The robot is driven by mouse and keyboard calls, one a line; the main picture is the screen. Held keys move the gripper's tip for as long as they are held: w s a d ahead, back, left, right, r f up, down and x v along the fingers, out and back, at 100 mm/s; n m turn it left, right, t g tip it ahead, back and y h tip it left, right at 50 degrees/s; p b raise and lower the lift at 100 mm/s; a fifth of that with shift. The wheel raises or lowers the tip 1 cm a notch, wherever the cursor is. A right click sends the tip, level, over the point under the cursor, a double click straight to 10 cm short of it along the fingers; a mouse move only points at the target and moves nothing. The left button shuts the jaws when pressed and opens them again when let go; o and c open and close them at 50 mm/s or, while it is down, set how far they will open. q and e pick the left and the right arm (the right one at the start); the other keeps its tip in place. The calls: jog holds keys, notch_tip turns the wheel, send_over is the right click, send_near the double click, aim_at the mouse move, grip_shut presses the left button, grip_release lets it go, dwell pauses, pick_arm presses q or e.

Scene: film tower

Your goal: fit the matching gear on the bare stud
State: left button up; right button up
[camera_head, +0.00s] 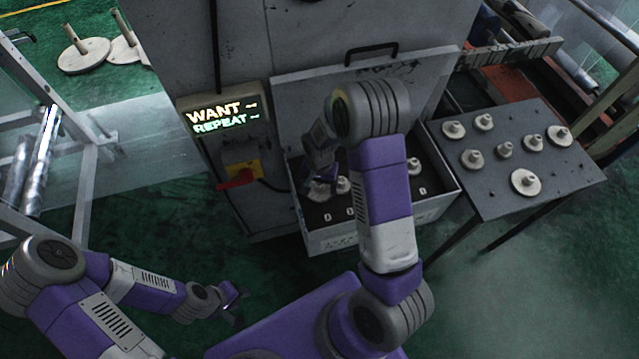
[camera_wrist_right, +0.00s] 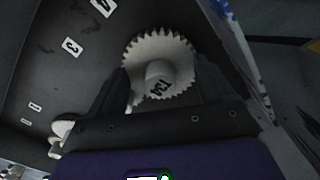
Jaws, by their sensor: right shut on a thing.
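My right gripper (camera_head: 320,188) is down inside the open grey box (camera_head: 330,240). In the right wrist view it (camera_wrist_right: 160,100) is shut on a pale toothed gear (camera_wrist_right: 180,52) with a hub marked with dark characters, perhaps T34. The held gear lies between the fingers, over the box's dark floor with white number labels. Another pale gear (camera_head: 414,167) sits in the box at the right. My right arm hides the middle of the box, and I cannot make out a bare stud there. My left gripper (camera_head: 236,305) is empty and looks open, low in front of the box.
A grey table (camera_head: 580,180) at the right carries several pale gears (camera_head: 525,182) of different sizes. Large pale discs (camera_head: 84,54) lie at the back left beside a metal frame.

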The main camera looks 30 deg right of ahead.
jog(key=shift+f+b, duration=0.45)
jog(key=shift+f, duration=0.2)
jog(key=o, duration=1)
jog(key=shift+r+p, duration=0.8)
jog(key=shift+r, duration=3.05)
